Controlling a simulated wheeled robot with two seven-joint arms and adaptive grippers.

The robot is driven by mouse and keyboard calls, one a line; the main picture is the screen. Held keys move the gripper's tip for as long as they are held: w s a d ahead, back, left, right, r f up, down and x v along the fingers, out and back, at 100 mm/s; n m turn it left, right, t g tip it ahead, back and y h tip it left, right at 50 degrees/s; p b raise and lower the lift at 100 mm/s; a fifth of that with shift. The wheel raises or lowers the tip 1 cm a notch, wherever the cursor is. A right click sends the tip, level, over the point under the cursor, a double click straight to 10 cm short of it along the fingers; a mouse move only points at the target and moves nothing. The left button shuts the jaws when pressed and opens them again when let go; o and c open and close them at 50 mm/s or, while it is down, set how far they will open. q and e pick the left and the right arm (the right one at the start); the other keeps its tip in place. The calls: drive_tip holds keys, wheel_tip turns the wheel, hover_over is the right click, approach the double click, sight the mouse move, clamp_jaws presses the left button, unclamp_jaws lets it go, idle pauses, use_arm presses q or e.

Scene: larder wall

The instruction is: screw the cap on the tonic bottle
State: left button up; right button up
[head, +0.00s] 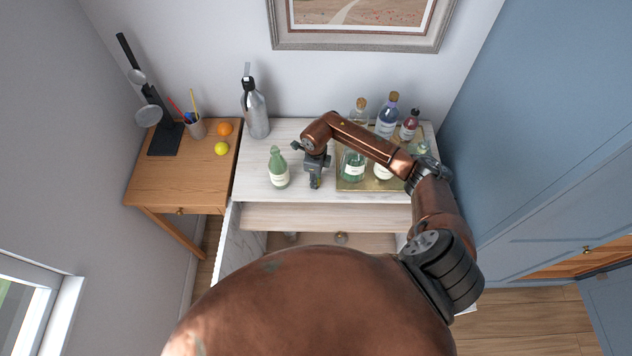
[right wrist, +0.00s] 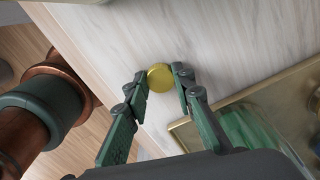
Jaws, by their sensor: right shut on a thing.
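A green bottle (head: 278,169) with a pale label stands upright on the marble-look counter, left of my right gripper; I take it as the tonic bottle. Its label is too small to read, and I cannot make out a cap on its narrow top. My right gripper (head: 315,184) points down over the counter, between this bottle and the tray. In the right wrist view it is shut on a round gold cap (right wrist: 160,77), held between the fingertips. The cap cannot be made out in the head view. My left gripper is not in view.
A gold tray (head: 352,186) with several bottles stands right of my gripper, partly behind my right arm. The counter front between green bottle and tray is clear.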

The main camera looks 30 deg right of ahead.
drive_tip(key=shift+r+b, duration=0.3)
drive_tip(key=shift+r, duration=0.25)
drive_tip(key=r, duration=0.1)
drive_tip(key=r+b, duration=0.1)
drive_tip(key=shift+s+r, duration=0.3)
drive_tip(key=shift+r, duration=0.05)
drive_tip(key=s+a+r+b, duration=0.3)
drive_tip(key=s+r, duration=0.6)
drive_tip(key=s, duration=0.3)
drive_tip(key=shift+s+a, duration=0.4)
drive_tip(key=shift+a, duration=0.05)
drive_tip(key=shift+r, duration=0.1)
